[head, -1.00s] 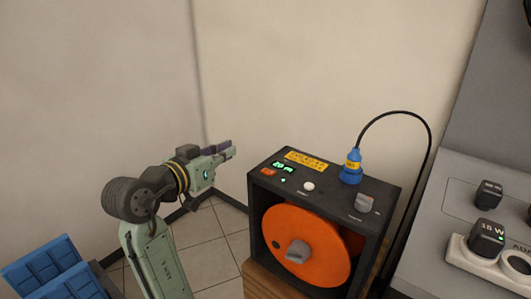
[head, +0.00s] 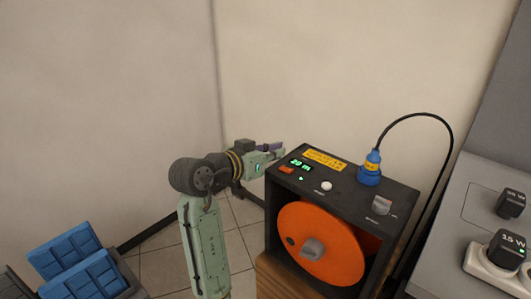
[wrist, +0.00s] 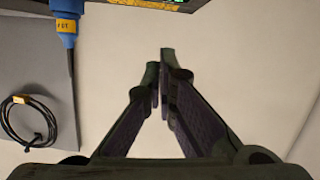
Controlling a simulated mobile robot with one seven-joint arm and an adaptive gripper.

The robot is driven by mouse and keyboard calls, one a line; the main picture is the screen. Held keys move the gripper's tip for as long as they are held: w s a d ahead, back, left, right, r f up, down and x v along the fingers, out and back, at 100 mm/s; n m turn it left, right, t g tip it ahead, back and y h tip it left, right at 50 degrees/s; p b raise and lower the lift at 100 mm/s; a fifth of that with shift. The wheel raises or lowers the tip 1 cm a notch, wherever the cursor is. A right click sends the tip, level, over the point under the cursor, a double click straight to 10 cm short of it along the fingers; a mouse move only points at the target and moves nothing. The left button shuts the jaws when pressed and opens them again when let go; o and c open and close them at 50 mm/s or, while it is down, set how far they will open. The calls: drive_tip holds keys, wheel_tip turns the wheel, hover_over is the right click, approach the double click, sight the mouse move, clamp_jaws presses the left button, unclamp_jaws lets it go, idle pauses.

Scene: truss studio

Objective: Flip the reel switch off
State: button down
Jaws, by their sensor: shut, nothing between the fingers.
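The cable reel is a dark box (head: 350,195) with an orange drum (head: 319,240). Its top panel carries a lit orange-red rocker switch (head: 286,169) at the left, a green display (head: 300,162) reading about 20 m, a white button (head: 326,186) and a grey knob (head: 382,205). The rocker looks like the reel switch; its tilt is too small to read. My gripper (head: 281,149) is shut and empty, by the panel's back left corner, apparently apart from the switch. In the wrist view its fingers (wrist: 160,65) converge over bare floor or wall; the switch is not visible there.
A blue plug (head: 370,170) with a black cable stands on the box's back edge; it also shows in the wrist view (wrist: 66,22). A grey bench with black adapters (head: 508,248) is at right. Blue bins (head: 75,262) are at lower left. A coiled cable (wrist: 25,122) lies at left.

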sight(286, 169)
drive_tip(key=x, duration=0.3)
drive_tip(key=shift+w+d+p, duration=0.25)
drive_tip(key=shift+w+p, duration=0.05)
drive_tip(key=shift+p, duration=0.1)
wheel_tip(286, 169, down, 3)
drive_tip(key=shift+s+r, duration=0.15)
drive_tip(key=shift+d+f+p, duration=0.1)
drive_tip(key=shift+f+p, duration=0.2)
drive_tip(key=shift+f, duration=0.4)
drive_tip(key=shift+f, duration=0.1)
